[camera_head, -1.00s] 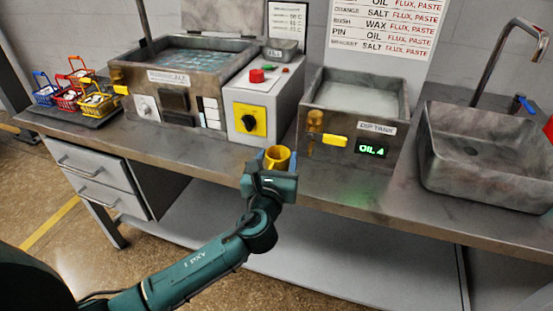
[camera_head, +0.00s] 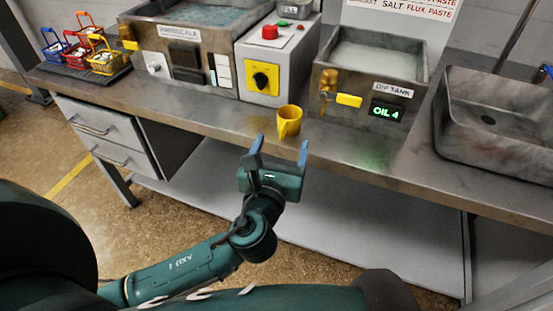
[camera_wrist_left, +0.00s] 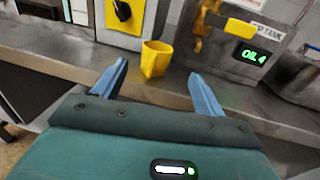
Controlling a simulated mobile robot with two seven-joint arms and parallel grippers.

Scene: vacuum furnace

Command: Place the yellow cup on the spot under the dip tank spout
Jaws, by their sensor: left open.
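The yellow cup (camera_head: 288,121) stands upright on the counter, in front of the gap between the grey control box and the dip tank (camera_head: 365,85). It also shows in the left wrist view (camera_wrist_left: 156,59), beyond and between the fingers. The dip tank's brass spout (camera_head: 327,88) is to the right of the cup, on the tank's front left. My left gripper (camera_head: 278,146) is open and empty, its blue fingertips apart from the cup and in front of it. In the left wrist view the left gripper (camera_wrist_left: 158,82) spreads wide. My right gripper is not in view.
A sink (camera_head: 495,125) is at the right. Small coloured baskets sit on a dark tray (camera_head: 75,72) at the far left. The counter (camera_head: 340,142) right of the cup is clear.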

